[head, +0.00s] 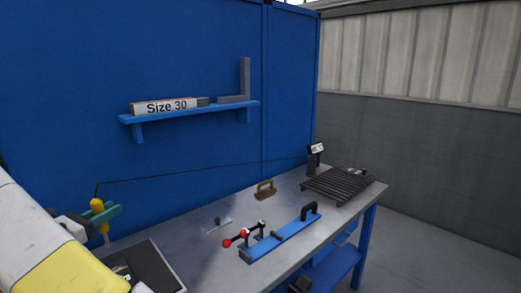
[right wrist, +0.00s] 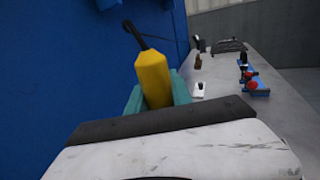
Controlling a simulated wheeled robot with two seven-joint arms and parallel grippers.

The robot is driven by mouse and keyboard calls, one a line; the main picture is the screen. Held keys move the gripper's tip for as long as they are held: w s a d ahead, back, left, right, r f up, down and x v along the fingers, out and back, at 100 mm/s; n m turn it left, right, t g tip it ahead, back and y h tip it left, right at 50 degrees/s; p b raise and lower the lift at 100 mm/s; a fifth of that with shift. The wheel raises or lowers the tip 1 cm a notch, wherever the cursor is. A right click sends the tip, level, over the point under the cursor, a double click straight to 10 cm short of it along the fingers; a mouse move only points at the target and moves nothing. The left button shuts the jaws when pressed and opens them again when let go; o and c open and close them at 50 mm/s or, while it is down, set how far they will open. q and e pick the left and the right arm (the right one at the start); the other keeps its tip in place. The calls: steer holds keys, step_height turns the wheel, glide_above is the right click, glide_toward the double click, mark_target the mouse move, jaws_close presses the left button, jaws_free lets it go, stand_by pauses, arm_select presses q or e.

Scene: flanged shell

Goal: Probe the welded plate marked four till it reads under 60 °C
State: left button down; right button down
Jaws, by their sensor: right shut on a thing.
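My right gripper (head: 104,219) is at the left of the head view, its teal fingers shut on a yellow probe handle (head: 98,208). The handle also shows in the right wrist view (right wrist: 153,78), upright between the fingers. A thin black cable runs from its top to a small display unit (head: 316,149) at the bench's far end. The display's reading is too small to make out. The probe's tip is hidden in the right wrist view. I cannot make out a welded plate marked four. My left gripper is not in view.
The grey bench (head: 190,246) holds a dark slatted rack (head: 338,184), a blue fixture (head: 285,237) with red-knobbed clamps, a brown-handled block (head: 265,190) and a small pale plate (head: 217,225). A dark tray (head: 160,268) lies near the arm. A blue wall shelf (head: 190,113) is above.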

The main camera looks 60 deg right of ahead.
mark_target(108, 232)
steer(key=shift+f, duration=0.1)
steer(key=shift+f, duration=2.65)
steer(key=shift+f, duration=0.8)
steer(key=shift+r, duration=0.1)
step_height(108, 232, up, 7)
stand_by(0.4)
steer(key=shift+a, duration=0.15)
stand_by(1.3)
